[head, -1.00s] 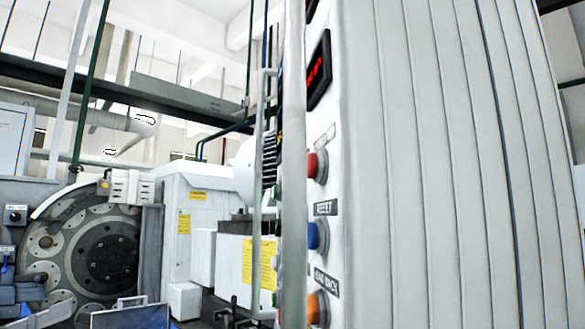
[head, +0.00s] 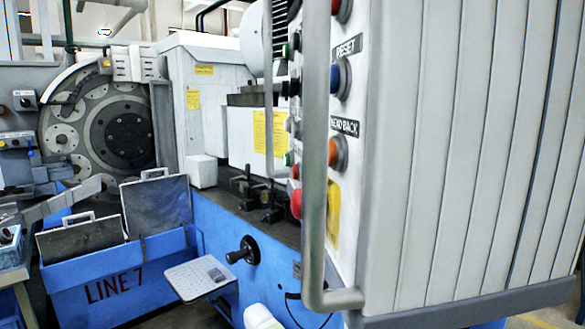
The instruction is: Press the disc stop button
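The control panel (head: 352,190) is seen steeply from its edge on the right. Its right column has a red button (head: 341,10) cut by the top edge, a blue button (head: 341,78) under a RESET label, and an orange button (head: 338,153) under a HEAD BACK label. Further left are green buttons (head: 288,50) and a large red mushroom button (head: 296,204) in front of a yellow plate (head: 333,213). I cannot read a disc stop label on any button. A grey handle bar hides part of the panel. Neither gripper is in view.
The grey handle bar (head: 314,150) stands out before the panel. Behind are a blue machine bed (head: 215,228), a hand crank (head: 243,251), a small tilted shelf (head: 199,278) and a large disc (head: 123,136).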

